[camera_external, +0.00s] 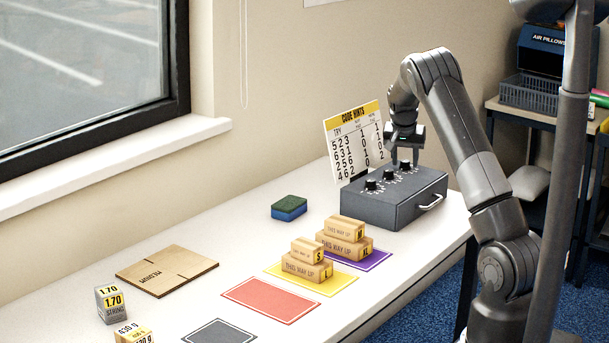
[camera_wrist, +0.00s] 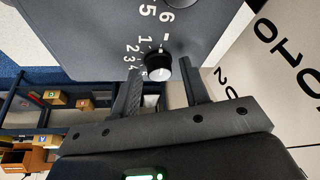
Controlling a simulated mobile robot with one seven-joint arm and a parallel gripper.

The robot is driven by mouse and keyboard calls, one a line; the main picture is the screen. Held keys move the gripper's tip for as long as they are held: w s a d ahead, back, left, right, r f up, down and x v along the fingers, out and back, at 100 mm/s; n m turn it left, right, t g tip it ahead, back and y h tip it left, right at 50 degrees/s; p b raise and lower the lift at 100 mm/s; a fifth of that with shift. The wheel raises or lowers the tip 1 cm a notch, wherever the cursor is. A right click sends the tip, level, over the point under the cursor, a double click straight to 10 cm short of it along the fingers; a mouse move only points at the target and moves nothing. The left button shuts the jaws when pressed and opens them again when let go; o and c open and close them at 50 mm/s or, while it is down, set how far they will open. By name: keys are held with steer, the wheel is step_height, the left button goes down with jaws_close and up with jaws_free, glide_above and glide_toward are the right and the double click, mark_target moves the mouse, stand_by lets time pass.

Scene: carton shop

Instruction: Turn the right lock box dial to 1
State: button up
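The dark grey lock box (camera_external: 400,208) stands at the far right of the white table, with black dials on its sloping top. The left dial (camera_external: 371,184) and middle dial (camera_external: 389,174) are clear of me. My gripper (camera_external: 404,153) points down over the right dial (camera_external: 405,165). In the wrist view, the right dial (camera_wrist: 158,69) lies between my open fingertips (camera_wrist: 161,67), with a gap on each side. White numbers curve around one side of it, with 1 at the top. I cannot clearly read which number it points at.
A code hints card (camera_external: 355,143) stands close behind the box. A silver handle (camera_external: 432,202) is on its front. Stacked cartons (camera_external: 344,236) and a green-blue sponge (camera_external: 289,207) are nearer on the table.

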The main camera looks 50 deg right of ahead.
steer(key=c, duration=0.7)
steer(key=shift+c, duration=0.3)
steer(key=shift+n, duration=0.4)
steer(key=shift+s+d+n+t, duration=0.15)
steer(key=shift+n+t, duration=0.45)
steer(key=shift+n, duration=0.6)
steer(key=shift+n+t+y, duration=0.4)
steer(key=shift+n+y, duration=0.2)
steer(key=shift+n, duration=0.9)
steer(key=o, duration=1)
